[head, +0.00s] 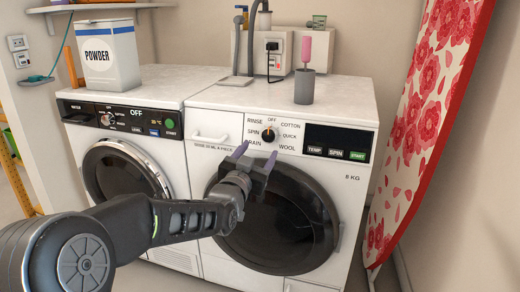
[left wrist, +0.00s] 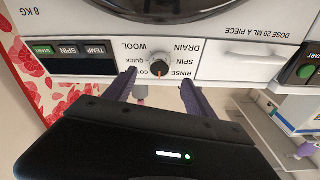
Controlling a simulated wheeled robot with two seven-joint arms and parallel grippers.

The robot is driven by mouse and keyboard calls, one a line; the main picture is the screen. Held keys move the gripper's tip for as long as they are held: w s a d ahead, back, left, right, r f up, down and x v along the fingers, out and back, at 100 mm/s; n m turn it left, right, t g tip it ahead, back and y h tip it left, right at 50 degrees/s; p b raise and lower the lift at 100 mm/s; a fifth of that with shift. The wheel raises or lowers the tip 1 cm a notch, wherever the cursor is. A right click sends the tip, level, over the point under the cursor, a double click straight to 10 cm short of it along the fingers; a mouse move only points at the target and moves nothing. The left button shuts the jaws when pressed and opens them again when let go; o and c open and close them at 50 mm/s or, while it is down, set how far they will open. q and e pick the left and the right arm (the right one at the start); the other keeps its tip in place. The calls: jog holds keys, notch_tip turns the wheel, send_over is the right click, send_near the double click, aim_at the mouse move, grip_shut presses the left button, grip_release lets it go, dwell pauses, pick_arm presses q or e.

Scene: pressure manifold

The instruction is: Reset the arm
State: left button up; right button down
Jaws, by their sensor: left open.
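My left gripper (head: 256,158) is open and empty in front of the right washing machine (head: 205,165), its two purple fingers pointing at the control panel just below the dial (head: 268,135). In the upside-down left wrist view the fingers of the left gripper (left wrist: 158,90) are apart, with the dial (left wrist: 159,67) showing between and beyond them. The dial is dark with an orange mark pointing up toward OFF in the head view. The fingers look clear of the dial, but the exact gap is hard to tell. My right gripper is not in view.
A second washing machine (head: 155,100) stands at left with a powder box (head: 108,55) on top. A grey cup holding a pink object (head: 304,87) stands on the right machine. A floral ironing board (head: 425,125) leans at right. A wall box (head: 278,52) is behind.

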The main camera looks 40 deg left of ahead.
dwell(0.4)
